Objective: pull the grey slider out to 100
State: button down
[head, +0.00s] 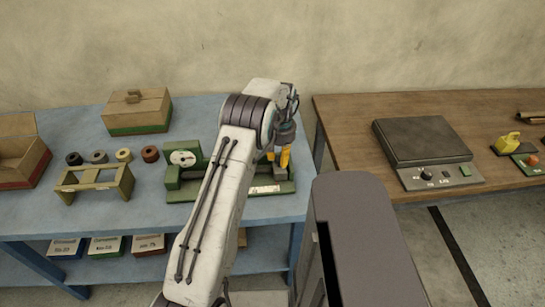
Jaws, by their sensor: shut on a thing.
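The green device (176,189) with a white round dial (183,158) lies on the blue table. It has a long low base with a pale scale strip (265,190) towards its right end. My gripper (278,160) with yellow-orange fingers is over the right part of this device, shut on the grey slider. The slider is mostly hidden by the fingers and too small to make out clearly. My arm covers the middle of the device. The scale marks cannot be read from here.
Left on the blue table (120,218) are a small olive stand (95,184), several rolls, a lidded wooden box (138,110) and an open box (18,155). A brown table (350,130) at right holds a dark flat scale (420,140). A gap separates the tables.

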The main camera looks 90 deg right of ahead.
jog(key=shift+s+d+r, duration=0.1)
jog(key=shift+s+d, duration=0.1)
jog(key=c, duration=1.4)
grip_release()
jog(key=o, duration=0.3)
jog(key=shift+s+d, duration=0.1)
jog(key=shift+s, duration=0.05)
jog(key=shift+o, duration=1.1)
notch_tip(320, 180, up, 12)
